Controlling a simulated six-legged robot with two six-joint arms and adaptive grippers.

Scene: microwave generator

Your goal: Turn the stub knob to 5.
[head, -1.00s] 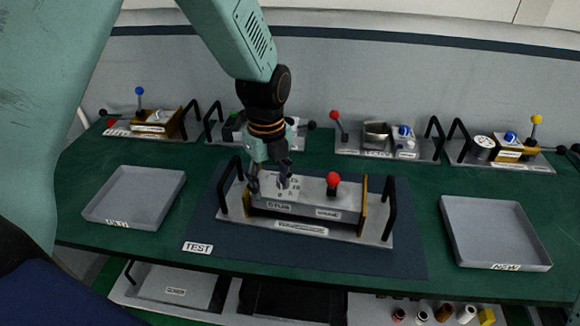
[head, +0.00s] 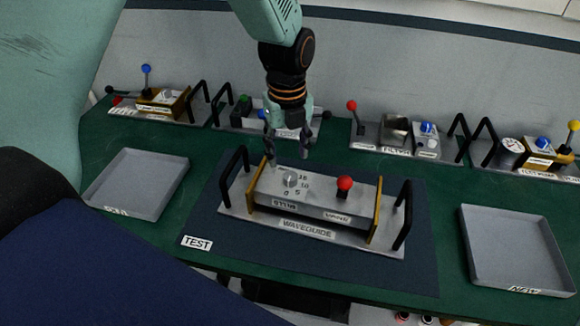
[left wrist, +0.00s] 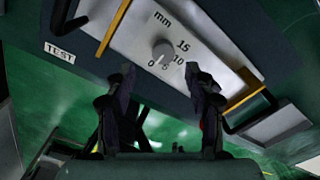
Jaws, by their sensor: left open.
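The stub knob (head: 290,179) is a small pale round knob on the top left of the waveguide unit (head: 307,229). Numbers are printed beside it. In the left wrist view the knob (left wrist: 162,52) has a scale marked mm with 0, 5, 10 and 15; its pointer seems to face the low end, but I cannot read the exact setting. My left gripper (head: 287,150) is open and empty, above and apart from the knob. Its two dark fingers (left wrist: 160,74) also show in the left wrist view, spread below the knob. My right gripper is not in view.
A red ball-topped lever (head: 344,184) stands right of the knob. Black handles (head: 402,215) flank the unit on its dark mat (head: 215,225). Grey trays lie left (head: 137,184) and right (head: 517,250). Several other units line the back wall.

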